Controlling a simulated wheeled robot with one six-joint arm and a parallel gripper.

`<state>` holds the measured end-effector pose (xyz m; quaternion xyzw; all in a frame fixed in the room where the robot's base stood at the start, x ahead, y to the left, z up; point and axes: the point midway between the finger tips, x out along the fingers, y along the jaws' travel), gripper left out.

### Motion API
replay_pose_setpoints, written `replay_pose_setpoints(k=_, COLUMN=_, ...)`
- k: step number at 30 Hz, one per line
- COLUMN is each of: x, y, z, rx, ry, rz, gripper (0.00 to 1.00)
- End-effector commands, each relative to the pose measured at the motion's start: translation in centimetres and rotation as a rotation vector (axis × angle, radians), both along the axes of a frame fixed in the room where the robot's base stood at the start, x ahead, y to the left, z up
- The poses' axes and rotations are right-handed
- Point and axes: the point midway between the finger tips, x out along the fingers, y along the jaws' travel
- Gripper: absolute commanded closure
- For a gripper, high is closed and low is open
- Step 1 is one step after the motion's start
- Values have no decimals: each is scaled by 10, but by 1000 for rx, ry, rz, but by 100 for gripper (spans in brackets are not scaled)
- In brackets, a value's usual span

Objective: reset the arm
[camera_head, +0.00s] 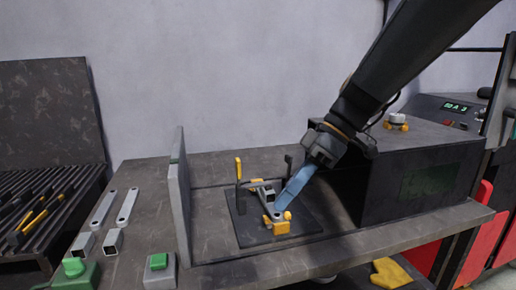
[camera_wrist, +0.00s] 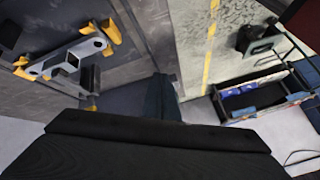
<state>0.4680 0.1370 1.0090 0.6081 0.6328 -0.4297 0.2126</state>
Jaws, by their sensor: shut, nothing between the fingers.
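My arm reaches in from the upper right in the head view. My gripper (camera_head: 281,207) has blue fingers that point down and left, shut with nothing between them. Its tips appear in front of or just above the dark fixture plate (camera_head: 304,225); I cannot tell if they touch it. A grey bracket (camera_head: 266,194) sits on the plate among yellow clamps (camera_head: 282,226), partly hidden by the fingers. In the wrist view the bracket (camera_wrist: 62,62) lies at the upper left, apart from the blue fingers (camera_wrist: 160,98).
A black box-shaped machine (camera_head: 420,165) stands close at the right, and an upright grey panel (camera_head: 180,195) at the left. Loose brackets (camera_head: 127,206), square tubes (camera_head: 113,240) and green-topped blocks (camera_head: 159,268) lie on the left of the bench. Free air lies above the bench.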

Motion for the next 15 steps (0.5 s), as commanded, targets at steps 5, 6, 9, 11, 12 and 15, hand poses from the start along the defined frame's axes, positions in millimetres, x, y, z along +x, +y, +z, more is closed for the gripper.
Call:
replay_pose_setpoints(k=5, x=-20, y=-26, z=-33, rx=-178, ry=129, rz=-224, gripper=100)
replay_pose_setpoints(k=6, x=-25, y=-34, z=-42, rx=-229, ry=158, rz=-292, gripper=100)
replay_pose_setpoints(k=9, x=-40, y=-55, z=-64, rx=-354, ry=223, rz=-475, gripper=100)
replay_pose_setpoints(k=11, x=-49, y=-68, z=-76, rx=-421, ry=251, rz=-588, gripper=100)
replay_pose_setpoints(k=12, x=-55, y=-76, z=-83, rx=-462, ry=264, rz=-661, gripper=100)
replay_pose_setpoints(k=15, x=-68, y=-95, z=-99, rx=-548, ry=284, rz=-846, gripper=100)
